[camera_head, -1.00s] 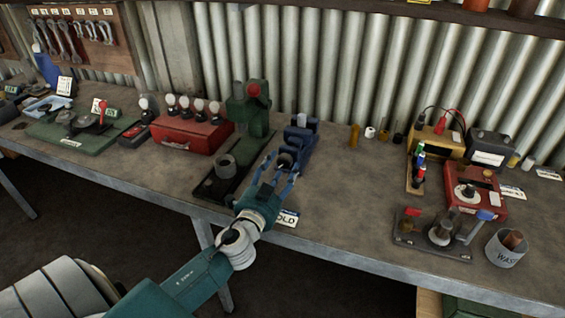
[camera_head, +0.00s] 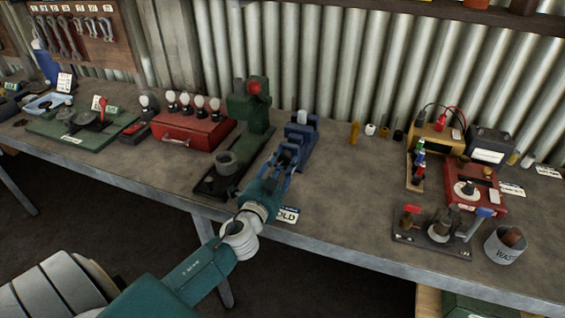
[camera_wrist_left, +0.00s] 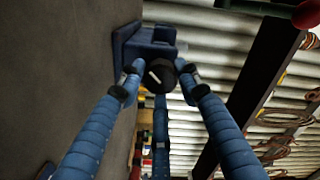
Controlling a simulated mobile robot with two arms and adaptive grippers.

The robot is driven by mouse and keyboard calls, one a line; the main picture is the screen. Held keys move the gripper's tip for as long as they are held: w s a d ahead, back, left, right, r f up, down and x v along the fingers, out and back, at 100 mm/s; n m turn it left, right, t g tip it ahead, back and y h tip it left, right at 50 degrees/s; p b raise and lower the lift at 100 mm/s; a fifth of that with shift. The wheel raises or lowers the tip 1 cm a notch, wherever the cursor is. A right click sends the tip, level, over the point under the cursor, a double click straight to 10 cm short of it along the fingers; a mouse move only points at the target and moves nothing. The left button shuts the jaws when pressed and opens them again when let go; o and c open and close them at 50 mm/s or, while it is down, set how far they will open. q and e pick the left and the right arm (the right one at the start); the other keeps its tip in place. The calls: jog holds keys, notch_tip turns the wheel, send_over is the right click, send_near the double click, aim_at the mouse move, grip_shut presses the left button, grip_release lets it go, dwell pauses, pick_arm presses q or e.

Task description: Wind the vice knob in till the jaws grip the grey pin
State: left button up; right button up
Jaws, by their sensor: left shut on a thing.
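The blue vice (camera_head: 302,132) stands on the bench next to the green press. A small light grey pin (camera_head: 302,117) shows at its top; I cannot tell whether the jaws touch it. My left gripper (camera_head: 283,160) reaches the vice from the front and hides most of the knob in the head view. In the left wrist view its three blue fingers (camera_wrist_left: 160,85) are shut around the round black knob (camera_wrist_left: 160,74), which has a pale line on its face. The vice body (camera_wrist_left: 145,42) shows behind the knob. My right gripper is not in view.
The green press (camera_head: 248,105) stands close on the left of the vice, with a red box (camera_head: 185,133) beyond it. A label card (camera_head: 287,215) lies near the front edge. Bare bench (camera_head: 345,185) is clear to the right, before the red unit (camera_head: 485,200).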

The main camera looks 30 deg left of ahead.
pick_arm(q)
jog(key=shift+m, duration=1.2)
jog(key=shift+d, duration=0.1)
jog(key=o, duration=1.2)
jog(key=v, duration=1.2)
